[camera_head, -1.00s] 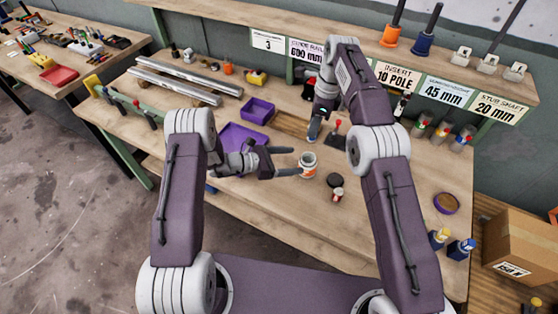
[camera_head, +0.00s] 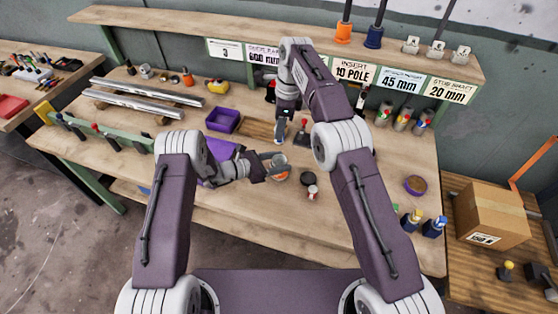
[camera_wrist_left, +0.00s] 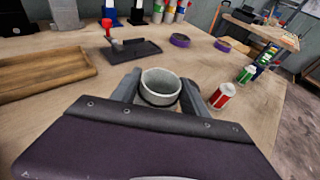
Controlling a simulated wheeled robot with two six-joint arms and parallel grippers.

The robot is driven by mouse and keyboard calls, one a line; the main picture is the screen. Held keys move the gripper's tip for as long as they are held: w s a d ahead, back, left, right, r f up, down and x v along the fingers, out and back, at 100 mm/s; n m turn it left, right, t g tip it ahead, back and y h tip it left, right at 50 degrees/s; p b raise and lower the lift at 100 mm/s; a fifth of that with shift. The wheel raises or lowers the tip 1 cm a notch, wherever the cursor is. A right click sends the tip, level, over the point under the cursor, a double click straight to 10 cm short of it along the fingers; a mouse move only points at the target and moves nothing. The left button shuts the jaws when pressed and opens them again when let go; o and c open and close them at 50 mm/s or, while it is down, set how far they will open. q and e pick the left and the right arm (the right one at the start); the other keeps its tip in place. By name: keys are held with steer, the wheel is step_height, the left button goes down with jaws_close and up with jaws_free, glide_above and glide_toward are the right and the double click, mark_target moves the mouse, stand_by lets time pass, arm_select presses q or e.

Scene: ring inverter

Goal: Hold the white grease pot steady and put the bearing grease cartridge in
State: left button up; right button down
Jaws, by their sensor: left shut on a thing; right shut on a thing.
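I cannot pick out the bearing grease cartridge with certainty.
Purple trays (camera_head: 223,120) lie to the left.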

steer(key=shift+w+m, duration=0.2)
steer(key=shift+m, duration=0.2)
steer(key=f+m, duration=0.1)
steer(key=m, duration=0.1)
steer(key=f+m, duration=0.2)
steer(key=w+f+m+t, duration=0.1)
steer(key=m, duration=0.2)
steer(key=shift+f, duration=0.2)
steer(key=shift+s+r, duration=0.3)
steer(key=shift+s, duration=0.45)
steer(key=shift+r, duration=0.1)
step_height(320, 180, down, 9)
steer(key=shift+r, duration=0.2)
